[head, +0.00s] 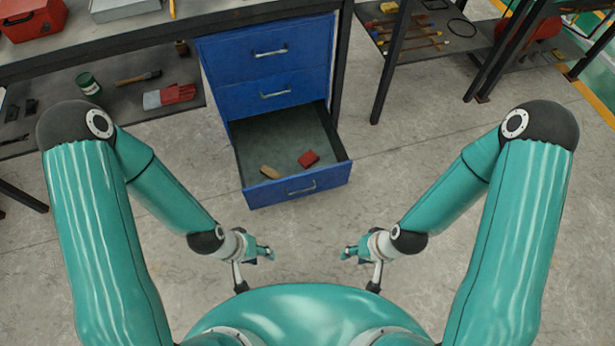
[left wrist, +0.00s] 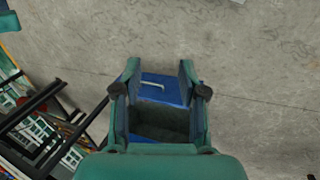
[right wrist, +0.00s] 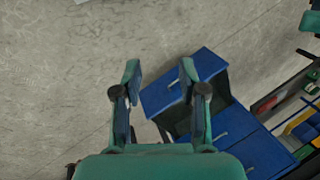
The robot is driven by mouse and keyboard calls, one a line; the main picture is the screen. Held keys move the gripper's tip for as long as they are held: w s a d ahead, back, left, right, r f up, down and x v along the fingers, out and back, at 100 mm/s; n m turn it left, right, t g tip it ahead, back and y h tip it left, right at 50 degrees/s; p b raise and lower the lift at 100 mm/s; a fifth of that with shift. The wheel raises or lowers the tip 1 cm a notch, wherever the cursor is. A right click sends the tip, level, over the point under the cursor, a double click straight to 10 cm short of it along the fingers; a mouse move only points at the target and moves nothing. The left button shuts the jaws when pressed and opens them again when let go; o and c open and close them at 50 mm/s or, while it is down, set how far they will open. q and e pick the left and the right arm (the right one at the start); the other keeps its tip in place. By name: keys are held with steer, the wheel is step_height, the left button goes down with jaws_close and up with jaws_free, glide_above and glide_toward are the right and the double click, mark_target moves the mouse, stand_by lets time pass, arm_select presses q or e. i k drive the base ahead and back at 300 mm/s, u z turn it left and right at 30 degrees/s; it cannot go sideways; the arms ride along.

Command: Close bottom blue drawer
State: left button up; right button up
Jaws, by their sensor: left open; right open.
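The bottom blue drawer (head: 296,189) is pulled out of the blue cabinet (head: 266,72) in the head view. A red block and a tan block lie inside it. In the left wrist view the drawer front (left wrist: 160,88) shows between the fingers. My right gripper (head: 343,253) is open and empty, in front and to the right. The drawer front (right wrist: 165,95) also shows in the right wrist view.
Another shelf rack (head: 425,40) stands at right. The concrete floor around the drawer is clear.

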mark_target(275, 140)
steer(key=z, duration=0.5)
steer(key=i, duration=0.35)
steer(key=u, duration=1.6)
steer(key=k, duration=1.1)
steer(key=z, duration=1.05)
steer(key=i, duration=1)
steer(key=z, duration=0.05)
